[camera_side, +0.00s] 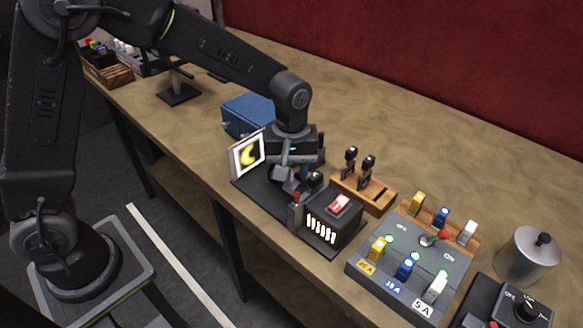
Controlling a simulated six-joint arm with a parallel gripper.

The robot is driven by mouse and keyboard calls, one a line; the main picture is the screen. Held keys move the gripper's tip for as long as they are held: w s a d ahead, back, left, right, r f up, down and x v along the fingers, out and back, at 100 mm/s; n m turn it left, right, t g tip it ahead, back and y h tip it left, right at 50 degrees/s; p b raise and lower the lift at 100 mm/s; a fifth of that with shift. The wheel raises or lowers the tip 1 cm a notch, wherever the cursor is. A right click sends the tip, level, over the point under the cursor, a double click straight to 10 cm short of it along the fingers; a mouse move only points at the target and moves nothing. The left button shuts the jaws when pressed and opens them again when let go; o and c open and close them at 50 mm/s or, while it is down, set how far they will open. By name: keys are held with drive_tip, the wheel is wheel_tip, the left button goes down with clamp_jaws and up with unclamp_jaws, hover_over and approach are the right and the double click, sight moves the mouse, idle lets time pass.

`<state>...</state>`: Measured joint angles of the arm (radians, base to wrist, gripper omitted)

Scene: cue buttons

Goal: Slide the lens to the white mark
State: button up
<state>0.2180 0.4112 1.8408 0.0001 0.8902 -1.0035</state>
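A dark optical bench (254,194) stands near the table's front edge. A white-framed screen (248,155) with a blurred yellow crescent stands at its left end. A black lamp box (331,220) with glowing slots and a red rocker switch (338,204) is at its right end. My gripper (287,178) is low over the bench between screen and lamp box. The lens and its carriage are mostly hidden by the gripper; I cannot pick them out clearly. The white mark is not visible. I cannot tell whether the fingers are open or shut.
A wooden holder (376,199) with two dark upright pieces stands just behind the lamp box. A fuse panel (377,283) with a red-knobbed lever and a metal pot (528,257) are at the right. A blue box (247,113) stands behind the screen. The table's back is clear.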

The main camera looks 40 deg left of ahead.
clamp_jaws()
idle(0.3)
drive_tip(key=shift+a, duration=0.75)
unclamp_jaws()
drive_tip(key=shift+r, duration=0.15)
wheel_tip(320, 180, up, 14)
idle(0.3)
drive_tip(key=shift+f, duration=0.2)
